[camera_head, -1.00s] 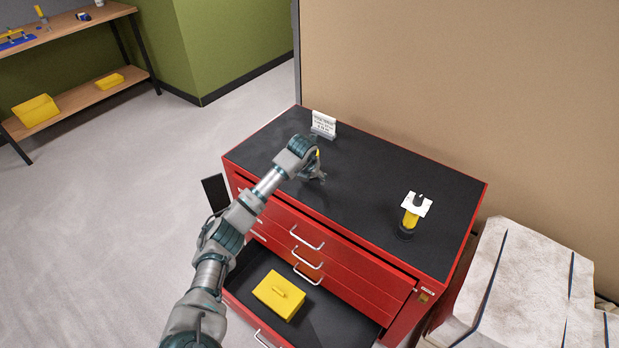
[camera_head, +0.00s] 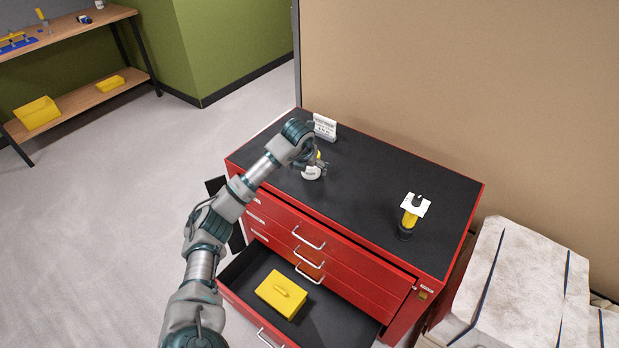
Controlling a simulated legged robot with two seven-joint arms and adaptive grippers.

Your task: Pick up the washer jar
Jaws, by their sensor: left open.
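A small jar with a white label and a bit of yellow at its top, which looks like the washer jar (camera_head: 311,173), stands on the black top of the red cabinet, toward its left side. My left gripper (camera_head: 319,165) is open right at the jar, and its fingers and wrist hide part of it. I cannot tell whether the fingers touch the jar. My right gripper is out of view.
A white sign (camera_head: 325,127) stands behind the gripper. An open lower drawer holds a yellow box (camera_head: 281,295). Pale blocks (camera_head: 520,280) lie right.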

